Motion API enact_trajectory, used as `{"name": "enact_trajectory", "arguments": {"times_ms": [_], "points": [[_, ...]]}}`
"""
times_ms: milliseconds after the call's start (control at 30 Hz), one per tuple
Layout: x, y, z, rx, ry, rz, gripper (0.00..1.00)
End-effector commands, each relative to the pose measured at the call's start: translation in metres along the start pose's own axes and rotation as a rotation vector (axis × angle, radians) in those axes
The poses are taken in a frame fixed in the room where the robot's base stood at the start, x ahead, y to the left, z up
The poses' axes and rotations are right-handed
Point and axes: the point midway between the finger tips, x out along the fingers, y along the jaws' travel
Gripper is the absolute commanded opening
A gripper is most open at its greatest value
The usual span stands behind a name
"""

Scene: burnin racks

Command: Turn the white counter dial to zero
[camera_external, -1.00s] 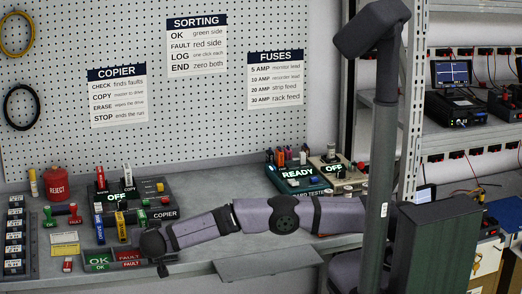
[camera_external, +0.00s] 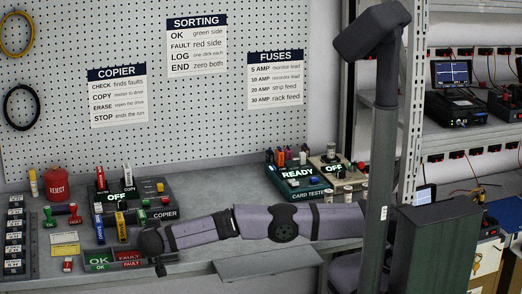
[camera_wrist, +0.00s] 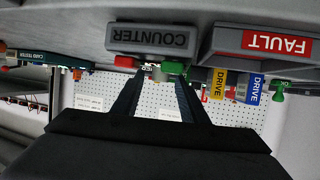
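The grey counter box (camera_wrist: 150,39) shows upside down at the top of the wrist view, its label facing me. I cannot clearly make out its white dial; a small pale part (camera_wrist: 152,68) and a green knob (camera_wrist: 174,68) show just below the box, near my fingertips. My gripper (camera_wrist: 158,82) has its two dark fingers apart, with a gap between them. In the external view my gripper (camera_external: 161,267) points down at the bench's front edge, beside the OK/FAULT tray (camera_external: 99,260). I cannot make out the counter box in the external view.
The FAULT bin (camera_wrist: 262,42) is close beside the counter box in the wrist view. Blue and yellow DRIVE sticks (camera_wrist: 257,89) stand nearby. The copier (camera_external: 163,214), red reject can (camera_external: 57,184) and card tester (camera_external: 300,180) are farther back on the bench.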

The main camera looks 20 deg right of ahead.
Motion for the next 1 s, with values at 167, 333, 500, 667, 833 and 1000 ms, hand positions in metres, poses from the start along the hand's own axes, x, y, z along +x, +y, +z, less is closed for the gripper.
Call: {"name": "enact_trajectory", "arguments": {"times_ms": [167, 333, 500, 667, 833, 1000], "points": [[-0.001, 0.0, 0.001, -0.001, -0.001, -0.001, 0.4], [-0.013, -0.001, 0.002, 0.0, -0.001, -0.003, 0.4], [-0.036, -0.001, 0.003, 0.0, -0.002, -0.004, 0.4], [-0.057, -0.001, 0.001, 0.001, -0.001, -0.002, 0.4], [-0.069, 0.0, 0.001, 0.001, 0.0, -0.001, 0.4], [-0.074, 0.0, 0.0, -0.001, -0.001, -0.001, 0.4]]}}
